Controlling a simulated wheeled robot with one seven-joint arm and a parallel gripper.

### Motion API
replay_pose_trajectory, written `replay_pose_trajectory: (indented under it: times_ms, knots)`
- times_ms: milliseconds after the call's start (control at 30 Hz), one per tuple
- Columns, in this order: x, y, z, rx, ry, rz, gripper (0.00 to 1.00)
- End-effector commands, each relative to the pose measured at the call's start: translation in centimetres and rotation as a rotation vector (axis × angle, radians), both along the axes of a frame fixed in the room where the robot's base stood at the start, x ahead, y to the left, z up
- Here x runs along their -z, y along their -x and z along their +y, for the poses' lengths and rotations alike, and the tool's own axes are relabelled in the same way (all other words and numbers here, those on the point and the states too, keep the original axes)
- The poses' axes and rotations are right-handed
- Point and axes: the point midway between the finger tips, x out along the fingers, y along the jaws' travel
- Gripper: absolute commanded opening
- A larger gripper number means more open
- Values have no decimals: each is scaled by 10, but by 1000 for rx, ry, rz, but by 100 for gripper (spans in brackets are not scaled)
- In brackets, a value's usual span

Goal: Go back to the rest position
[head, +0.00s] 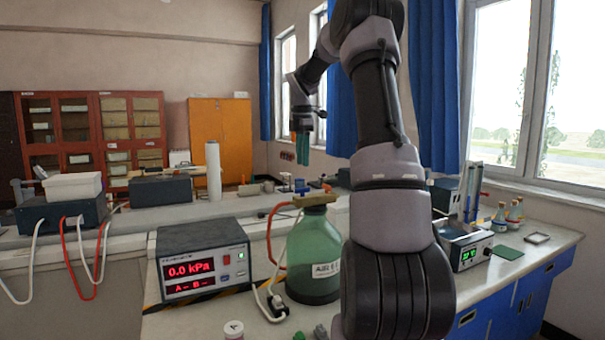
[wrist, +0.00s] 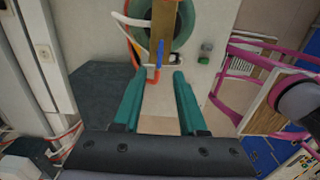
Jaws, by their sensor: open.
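My gripper (head: 303,148) is raised above the bench in the head view, with its teal fingers pointing down. In the wrist view my gripper (wrist: 160,80) shows its two teal fingers apart, with nothing between them. Below it in the wrist view are the top of the green bottle (wrist: 185,35) and a blue and an orange piece near the fingertips. In the head view the green glass bottle (head: 313,262) stands on the bench, left of my arm. My arm hides part of the bench behind it.
A pressure meter (head: 203,262) reading 0.0 kPa stands left of the bottle, with hoses and cables nearby. A display box (head: 470,248) and small bottles (head: 500,218) stand at the right. A white box (head: 73,186) is at the far left. The air around my gripper looks clear.

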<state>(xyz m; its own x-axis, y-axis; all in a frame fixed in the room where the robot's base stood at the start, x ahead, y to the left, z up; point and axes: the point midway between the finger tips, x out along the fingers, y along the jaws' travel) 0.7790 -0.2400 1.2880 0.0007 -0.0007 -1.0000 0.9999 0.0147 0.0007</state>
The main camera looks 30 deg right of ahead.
Motion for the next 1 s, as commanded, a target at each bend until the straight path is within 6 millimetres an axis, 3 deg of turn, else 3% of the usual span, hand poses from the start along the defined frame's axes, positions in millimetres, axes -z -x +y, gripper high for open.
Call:
replay_pose_trajectory:
  times_ms: [200,733,867,1000]
  knots:
    - [-18,0,0,0,-1,0,41]
    - [-20,1,2,7,1,-2,41]
    - [-33,15,22,91,13,-30,41]
    - [-56,54,61,319,18,-105,41]
